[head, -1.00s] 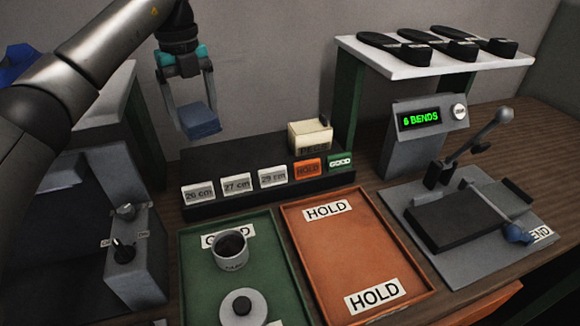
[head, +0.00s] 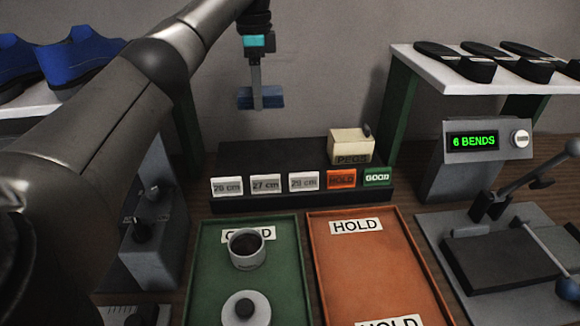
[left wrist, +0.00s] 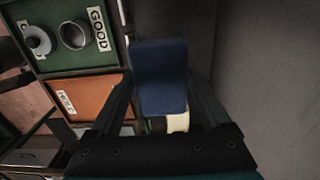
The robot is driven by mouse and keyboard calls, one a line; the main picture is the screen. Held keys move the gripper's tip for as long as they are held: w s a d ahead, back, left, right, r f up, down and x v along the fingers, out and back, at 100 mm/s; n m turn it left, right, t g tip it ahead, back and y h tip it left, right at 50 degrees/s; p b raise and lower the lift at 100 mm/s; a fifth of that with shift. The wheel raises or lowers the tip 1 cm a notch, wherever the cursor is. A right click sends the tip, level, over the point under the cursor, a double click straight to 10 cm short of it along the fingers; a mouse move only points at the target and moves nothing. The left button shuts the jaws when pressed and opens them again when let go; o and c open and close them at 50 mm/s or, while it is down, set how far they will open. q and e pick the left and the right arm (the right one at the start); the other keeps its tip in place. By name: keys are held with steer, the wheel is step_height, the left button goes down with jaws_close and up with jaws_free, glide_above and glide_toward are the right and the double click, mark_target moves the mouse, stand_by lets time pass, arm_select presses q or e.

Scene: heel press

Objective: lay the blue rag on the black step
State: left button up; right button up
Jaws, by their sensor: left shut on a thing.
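The blue rag (head: 260,98) is a small folded block in my left gripper (head: 257,88), which is shut on it and holds it in the air. The rag also shows between the fingers in the left wrist view (left wrist: 160,75). The black step (head: 270,160) stands at the back of the bench, with the size, HOLD and GOOD tags along its front. In the head view the rag is above the step's rear left part, with a gap between them. The step is mostly hidden in the left wrist view. My right gripper is not in view.
A cream PEGS box (head: 351,147) stands on the step's right part. The green tray (head: 205,285) holds a cup and a lidded pot. The orange tray (head: 365,270) looks empty. The grey display box (head: 478,160) and lever press (head: 520,250) stand at the right.

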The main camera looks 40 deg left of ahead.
mark_target(263, 170)
arm_select(q)
step_height(263, 170, down, 19)
steer(key=b, duration=0.3)
steer(key=shift+r, duration=0.2)
steer(key=shift+f, duration=0.1)
steer(key=shift+f, duration=0.1)
steer(key=o, duration=1.2)
steer(key=shift+c, duration=0.2)
step_height(263, 170, up, 12)
steer(key=p, duration=0.2)
steer(key=shift+r, duration=0.2)
